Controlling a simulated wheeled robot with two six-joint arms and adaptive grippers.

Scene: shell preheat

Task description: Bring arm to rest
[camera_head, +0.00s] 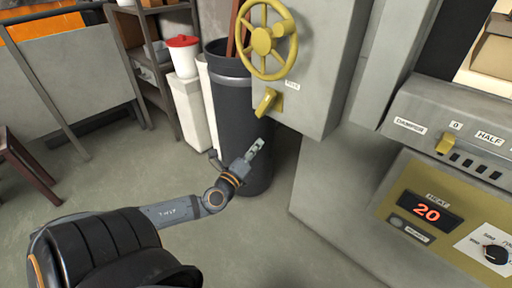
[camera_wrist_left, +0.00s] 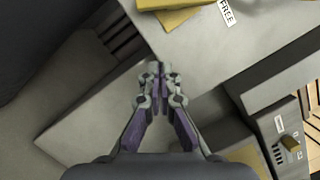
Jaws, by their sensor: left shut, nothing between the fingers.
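My left arm comes in from the lower left in the head view, with its forearm stretched to the right. My left gripper (camera_head: 255,149) is at its end, in front of the dark barrel and below the yellow lever. It is shut and empty. In the left wrist view the left gripper (camera_wrist_left: 155,70) shows its two fingers together with nothing between them. My right gripper is in neither view.
A grey cabinet (camera_head: 318,70) carries a yellow handwheel (camera_head: 262,40) and a yellow lever (camera_head: 267,102). A dark barrel (camera_head: 240,110) stands behind my gripper. A control panel (camera_head: 440,215) reading 20 is at right. Floor (camera_head: 260,235) is clear in front.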

